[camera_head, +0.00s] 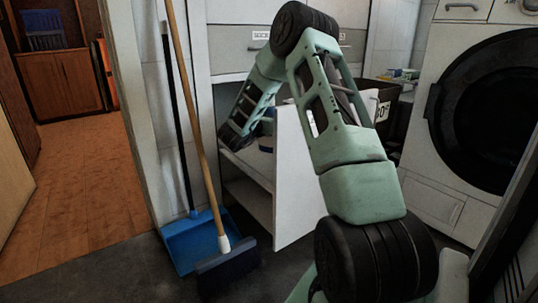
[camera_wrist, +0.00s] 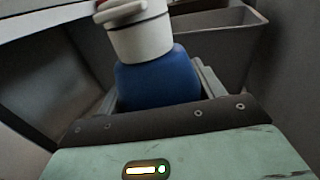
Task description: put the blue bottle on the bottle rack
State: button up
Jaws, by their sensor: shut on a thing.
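The blue bottle (camera_wrist: 158,82) with a white cap (camera_wrist: 141,38) stands out in front of the palm in the wrist view. My gripper (camera_wrist: 160,76) is shut on its blue body, with a pale finger showing at the right side. The bottle's lower part is hidden behind the palm edge. In the head view my arm reaches into the low open cabinet, and my gripper is mostly hidden there. Grey bin-like compartments (camera_wrist: 222,32) lie just beyond the bottle in the wrist view. I cannot tell whether they are the bottle rack.
A white cabinet door (camera_head: 298,185) stands open beside the arm. A broom (camera_head: 195,120) and a blue dustpan (camera_head: 190,242) stand to the left. A washing machine (camera_head: 432,190) is at the right, with a dark basket (camera_head: 384,92) beside it. An open doorway lies far left.

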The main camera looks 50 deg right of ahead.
aim_at(271, 142)
notch_tip(271, 142, down, 10)
jog(key=b, duration=0.6)
jog(key=shift+r, duration=0.25)
jog(key=o, duration=1.7)
